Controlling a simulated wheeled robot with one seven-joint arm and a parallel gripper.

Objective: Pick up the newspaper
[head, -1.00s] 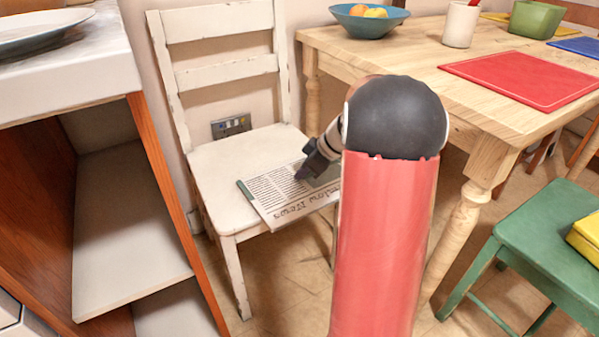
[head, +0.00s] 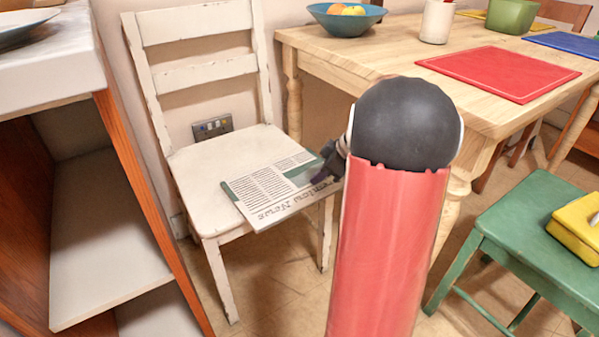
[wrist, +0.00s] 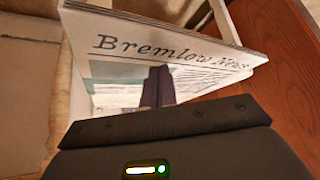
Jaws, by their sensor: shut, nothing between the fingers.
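The newspaper (head: 253,193) lies flat on the white chair's seat (head: 200,175). Its titled edge sticks out past the front of the seat. In the wrist view the newspaper (wrist: 165,42) shows its large "Bremlow News" heading. My gripper (head: 328,172) is at the newspaper's right edge in the head view, with its fingers closed and nothing held. The closed dark fingers (wrist: 158,86) also show in the wrist view, in front of the printed page. I cannot tell whether they touch the paper. Part of my arm is hidden behind my red and black arm link.
A wooden table (head: 400,50) with a blue fruit bowl (head: 345,20) and a red placemat (head: 500,72) stands behind to the right. A green chair (head: 510,235) is at the right. An open cabinet (head: 110,220) borders the white chair at the left.

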